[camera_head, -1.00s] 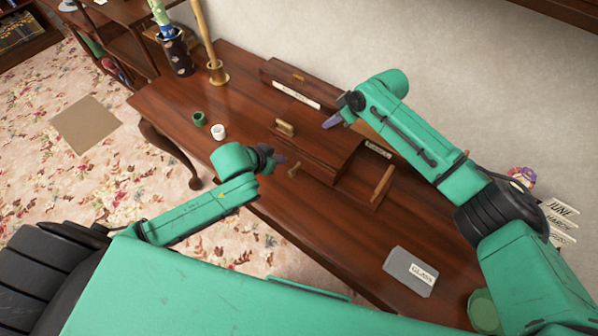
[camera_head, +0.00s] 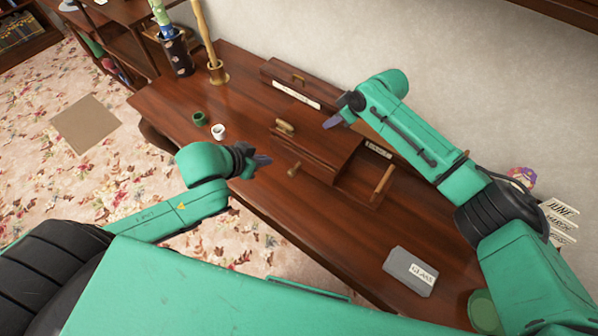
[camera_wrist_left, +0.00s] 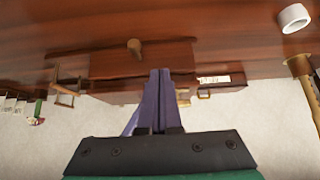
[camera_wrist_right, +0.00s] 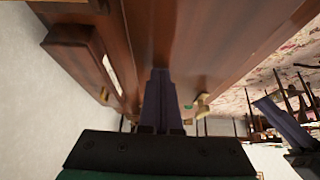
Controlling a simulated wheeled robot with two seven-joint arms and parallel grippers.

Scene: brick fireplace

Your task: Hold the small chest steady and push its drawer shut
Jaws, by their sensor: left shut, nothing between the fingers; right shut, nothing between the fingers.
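A round knob (camera_head: 293,170) marks the drawer front; how far the drawer stands out is unclear. In the left wrist view the drawer front (camera_wrist_left: 165,58) and knob (camera_wrist_left: 134,46) show beyond my fingers. My left gripper (camera_head: 263,160) is shut and empty, in front and left of the knob, apart from it. My right gripper (camera_head: 333,122) is shut and empty over the chest's rear; contact is unclear.
A long labelled box (camera_head: 292,93) lies behind, near the wall. A grey "GLASS" box (camera_head: 410,270) lies at the right. The desk (camera_head: 330,235) is bare at its front edge.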

